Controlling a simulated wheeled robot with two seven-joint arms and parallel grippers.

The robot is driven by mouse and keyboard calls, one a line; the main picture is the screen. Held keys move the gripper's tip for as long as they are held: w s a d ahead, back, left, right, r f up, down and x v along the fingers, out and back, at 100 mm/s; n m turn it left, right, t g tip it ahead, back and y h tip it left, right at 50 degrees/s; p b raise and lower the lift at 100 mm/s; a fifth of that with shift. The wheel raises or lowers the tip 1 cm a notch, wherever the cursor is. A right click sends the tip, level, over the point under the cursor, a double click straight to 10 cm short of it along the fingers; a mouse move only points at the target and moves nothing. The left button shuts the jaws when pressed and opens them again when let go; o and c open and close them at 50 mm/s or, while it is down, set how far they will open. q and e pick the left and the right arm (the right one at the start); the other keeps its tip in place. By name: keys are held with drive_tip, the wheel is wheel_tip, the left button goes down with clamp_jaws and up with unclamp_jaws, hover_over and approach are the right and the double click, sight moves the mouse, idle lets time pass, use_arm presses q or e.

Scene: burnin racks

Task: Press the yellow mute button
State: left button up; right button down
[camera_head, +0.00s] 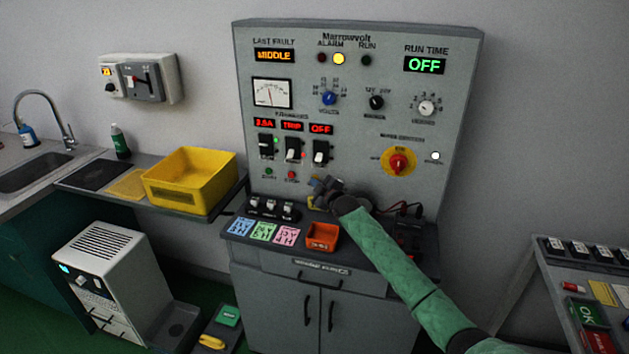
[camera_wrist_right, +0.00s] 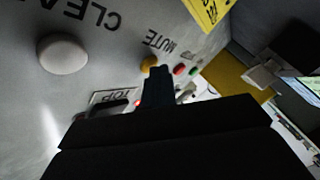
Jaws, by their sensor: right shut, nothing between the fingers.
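The yellow mute button (camera_wrist_right: 149,62) shows in the right wrist view on a grey panel, beside the black "MUTE" lettering (camera_wrist_right: 160,40). My right gripper (camera_wrist_right: 160,72) is shut and empty. Its dark fingertips appear right at the button in the picture and overlap its lower edge; I cannot tell whether they touch it. In the head view my right gripper (camera_head: 323,188) is at the lower part of the grey test cabinet's panel (camera_head: 350,170), and the mute button cannot be made out there. My left gripper is in neither view.
A white round button (camera_wrist_right: 62,53) sits near the "CLEAR" lettering. Red (camera_wrist_right: 180,70) and green (camera_wrist_right: 194,70) buttons are just past the fingertips.

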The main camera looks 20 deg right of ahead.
drive_tip(key=shift+s+a+p, duration=0.4)
drive_tip(key=shift+s+p, duration=0.05)
drive_tip(key=shift+s, duration=0.25)
drive_tip(key=s+a+p, duration=0.1)
drive_tip(key=s, duration=0.1)
drive_tip(key=s+a+p, duration=0.1)
drive_tip(key=s, duration=0.1)
drive_tip(key=shift+a+p, duration=0.3)
drive_tip(key=shift+a, duration=0.1)
drive_tip(key=shift+f, duration=0.1)
idle(0.8)
